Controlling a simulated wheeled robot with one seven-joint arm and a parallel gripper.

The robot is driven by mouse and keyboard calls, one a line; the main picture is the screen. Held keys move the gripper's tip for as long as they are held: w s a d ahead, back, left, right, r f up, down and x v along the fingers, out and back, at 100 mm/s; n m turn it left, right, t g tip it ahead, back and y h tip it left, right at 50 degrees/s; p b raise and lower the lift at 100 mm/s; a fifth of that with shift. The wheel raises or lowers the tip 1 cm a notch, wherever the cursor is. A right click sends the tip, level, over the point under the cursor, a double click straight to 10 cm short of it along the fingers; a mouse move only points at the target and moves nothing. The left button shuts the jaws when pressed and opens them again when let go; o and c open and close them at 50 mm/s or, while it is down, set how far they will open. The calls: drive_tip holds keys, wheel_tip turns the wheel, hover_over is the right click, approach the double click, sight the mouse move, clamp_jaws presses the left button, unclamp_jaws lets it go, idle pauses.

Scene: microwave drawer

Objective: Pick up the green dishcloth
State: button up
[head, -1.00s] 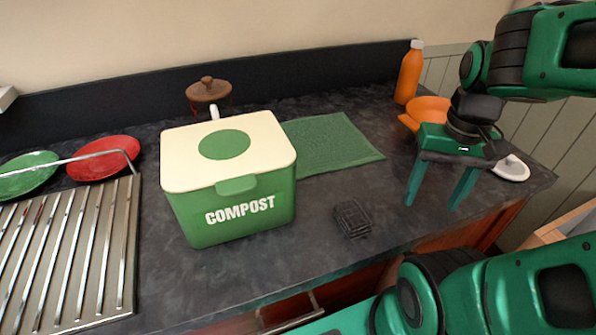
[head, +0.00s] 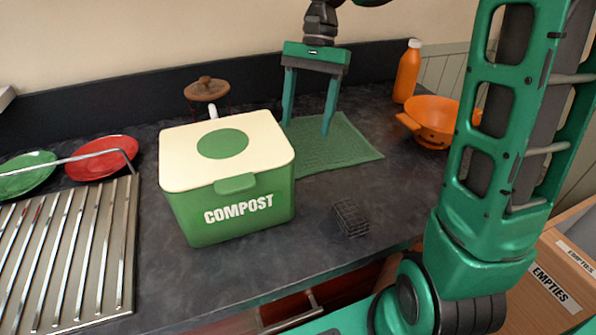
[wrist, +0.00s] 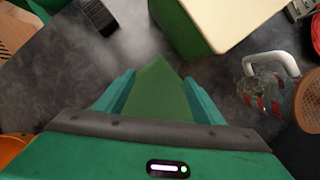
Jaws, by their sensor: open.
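The green dishcloth (head: 350,151) lies flat on the dark counter, right of the compost bin, with its left part hidden behind the bin. My gripper (head: 306,129) is open above the cloth's back left part, fingers pointing down. In the wrist view my gripper (wrist: 160,92) has its two fingers spread, with the cloth (wrist: 158,98) showing between them. Nothing is held. I cannot tell whether the fingertips touch the cloth.
The compost bin (head: 232,208) stands close on the left. A lidded jar (head: 206,88) is behind it. An orange bowl (head: 437,118) and orange bottle (head: 408,72) stand at the right. A small black object (head: 350,217) lies in front.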

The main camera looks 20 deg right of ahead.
sight(300, 171)
drive_tip(key=shift+x, duration=4.95)
drive_tip(key=shift+f, duration=0.15)
clamp_jaws()
wheel_tip(300, 171, up, 12)
